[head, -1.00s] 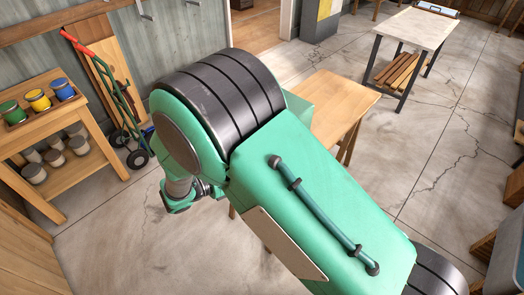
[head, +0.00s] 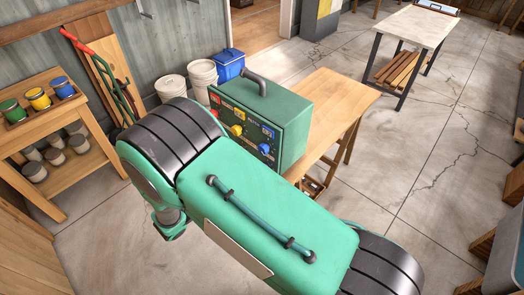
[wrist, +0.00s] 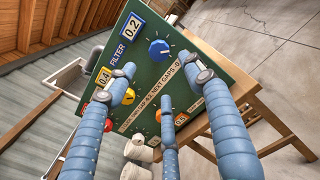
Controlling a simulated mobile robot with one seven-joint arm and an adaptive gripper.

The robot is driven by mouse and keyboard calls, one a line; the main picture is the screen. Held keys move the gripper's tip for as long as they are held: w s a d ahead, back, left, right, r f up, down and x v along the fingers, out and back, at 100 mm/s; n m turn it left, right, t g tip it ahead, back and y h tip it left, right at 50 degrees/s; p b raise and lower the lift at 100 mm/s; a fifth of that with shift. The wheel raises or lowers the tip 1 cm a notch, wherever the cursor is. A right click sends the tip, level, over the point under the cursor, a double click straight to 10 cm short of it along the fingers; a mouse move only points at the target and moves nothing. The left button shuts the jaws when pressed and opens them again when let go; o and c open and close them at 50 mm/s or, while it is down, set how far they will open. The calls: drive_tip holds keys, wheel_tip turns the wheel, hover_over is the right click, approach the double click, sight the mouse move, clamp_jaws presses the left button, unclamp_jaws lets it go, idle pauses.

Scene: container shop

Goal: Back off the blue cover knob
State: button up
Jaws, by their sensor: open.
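The blue knob (wrist: 159,48) sits on the green panel (wrist: 190,66) below a blue-framed plate reading 0.2. In the head view the blue knob (head: 264,149) is low on the front of the green box (head: 291,119), partly near my arm's edge. My gripper (wrist: 163,86) has three blue fingers spread apart with nothing between them. The fingers reach toward the panel, and the blue knob shows beyond the gap between the upper two, apparently untouched. My gripper is hidden in the head view.
A yellow knob (wrist: 128,97) and an orange knob (wrist: 181,119) share the panel. The box stands on a wooden table (head: 345,98). White buckets (head: 203,76) and a blue cooler (head: 229,64) stand behind. A shelf of paint pots (head: 50,110) is at left. Floor right of the table is open.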

sight(261, 151)
drive_tip(key=b+x, duration=0.1)
drive_tip(key=x, duration=1.2)
drive_tip(key=shift+w+d, duration=0.1)
drive_tip(key=shift+d, duration=0.05)
drive_tip(key=shift+f, duration=0.1)
drive_tip(key=c, duration=1.2)
